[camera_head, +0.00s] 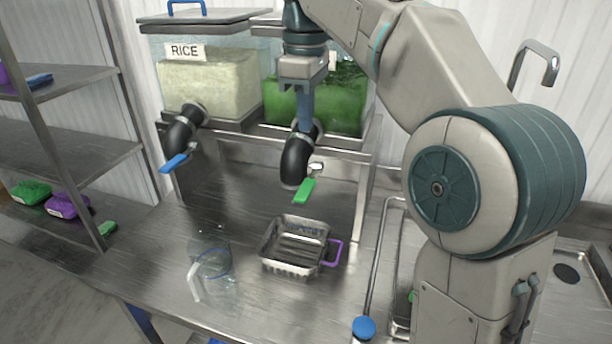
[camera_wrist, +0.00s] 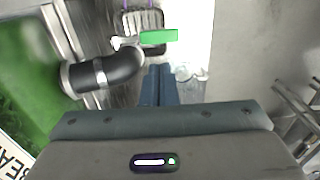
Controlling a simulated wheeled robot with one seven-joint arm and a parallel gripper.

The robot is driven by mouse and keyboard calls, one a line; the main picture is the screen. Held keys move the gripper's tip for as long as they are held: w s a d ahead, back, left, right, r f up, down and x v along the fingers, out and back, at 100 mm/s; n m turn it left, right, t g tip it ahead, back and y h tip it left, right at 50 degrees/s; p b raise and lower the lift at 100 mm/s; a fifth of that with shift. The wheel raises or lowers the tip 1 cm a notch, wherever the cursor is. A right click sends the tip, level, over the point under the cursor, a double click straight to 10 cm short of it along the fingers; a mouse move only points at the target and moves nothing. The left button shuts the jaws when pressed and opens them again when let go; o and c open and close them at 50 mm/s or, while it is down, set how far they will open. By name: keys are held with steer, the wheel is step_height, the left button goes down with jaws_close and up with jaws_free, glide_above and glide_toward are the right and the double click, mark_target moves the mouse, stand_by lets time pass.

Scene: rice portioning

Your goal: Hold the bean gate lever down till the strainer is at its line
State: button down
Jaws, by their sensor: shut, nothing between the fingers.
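The green bean gate lever (camera_head: 304,190) sticks out from the black spout (camera_head: 296,160) under the bin of green beans (camera_head: 345,100). It also shows in the wrist view (camera_wrist: 158,36), with the spout (camera_wrist: 118,70) beside it. The metal strainer (camera_head: 290,268) with a purple handle (camera_head: 333,253) stands on the counter below the spout. I see no beans in it, and I cannot make out its line. My gripper (camera_head: 305,122) is shut and empty, pointing down by the bean bin above the lever. Its closed fingers (camera_wrist: 160,72) show apart from the lever in the wrist view.
A clear jug (camera_head: 215,275) stands on the counter left of the strainer. The rice bin (camera_head: 205,85) has a spout with a blue lever (camera_head: 173,163). A blue-ended rod (camera_head: 364,327) lies to the right. Shelves (camera_head: 80,160) stand at the left.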

mark_target(306, 189)
step_height(306, 189, down, 12)
steer(key=shift+f, duration=0.25)
steer(key=shift+f+b, duration=0.1)
steer(key=shift+b, duration=0.2)
